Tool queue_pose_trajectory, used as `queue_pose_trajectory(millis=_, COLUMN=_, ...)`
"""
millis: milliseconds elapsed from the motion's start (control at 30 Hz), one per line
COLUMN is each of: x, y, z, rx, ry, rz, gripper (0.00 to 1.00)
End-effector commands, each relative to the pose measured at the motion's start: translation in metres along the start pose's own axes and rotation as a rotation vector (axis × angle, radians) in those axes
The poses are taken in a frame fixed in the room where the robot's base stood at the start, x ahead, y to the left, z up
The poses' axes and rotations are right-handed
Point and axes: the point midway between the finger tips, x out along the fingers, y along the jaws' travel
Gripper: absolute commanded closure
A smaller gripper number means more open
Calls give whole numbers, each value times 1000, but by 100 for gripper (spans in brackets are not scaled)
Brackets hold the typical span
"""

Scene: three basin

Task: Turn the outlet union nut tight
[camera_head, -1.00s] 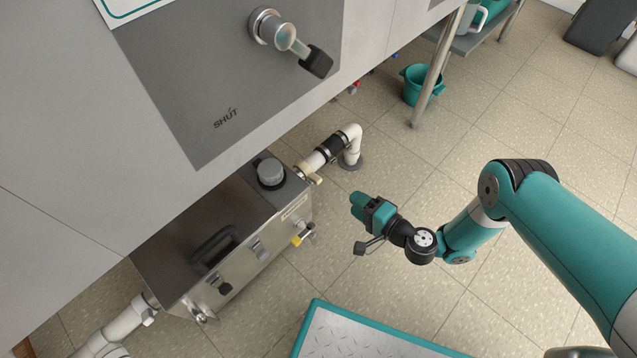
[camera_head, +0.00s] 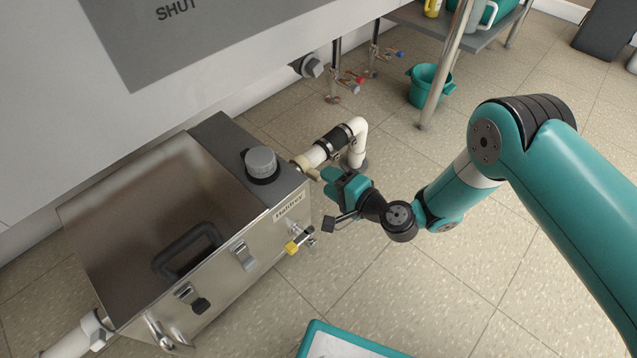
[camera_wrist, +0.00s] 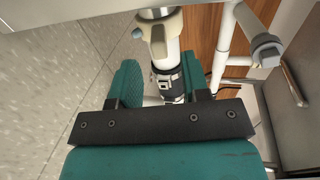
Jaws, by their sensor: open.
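The outlet union nut (camera_head: 304,165) is a beige, winged nut on the white pipe at the right end of the steel box (camera_head: 250,228). It also shows at the top of the wrist view (camera_wrist: 158,22), with wings sticking out to both sides. My gripper (camera_head: 328,180) is just right of the nut in the head view and partly covers the area near it. In the wrist view my gripper (camera_wrist: 158,80) is open, its two teal fingers apart. The white pipe and black clamped coupling (camera_wrist: 170,85) show between them. The nut lies beyond the fingertips; contact is not visible.
The sink front (camera_head: 230,50) overhangs behind. A teal bucket (camera_head: 429,86) stands by a table leg. A teal-edged platform (camera_head: 345,342) lies in front; floor between is clear.

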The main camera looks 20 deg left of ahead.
Motion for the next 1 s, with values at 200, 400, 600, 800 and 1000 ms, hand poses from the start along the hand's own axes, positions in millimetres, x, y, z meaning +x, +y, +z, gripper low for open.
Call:
queue_pose_trajectory(millis=200, x=33, y=2, z=0, rx=-2, ry=-1, rz=-2, gripper=57)
queue_pose_trajectory(millis=400, x=43, y=0, z=0, rx=0, ry=1, rz=-1, gripper=57)
queue_pose_trajectory(millis=600, x=44, y=-1, z=0, rx=2, ry=1, rz=0, gripper=57)
queue_pose_trajectory(millis=800, x=44, y=0, z=0, rx=2, ry=1, rz=0, gripper=92)
queue_pose_trajectory(millis=1000, x=43, y=-2, z=0, rx=1, ry=1, rz=4, gripper=100)
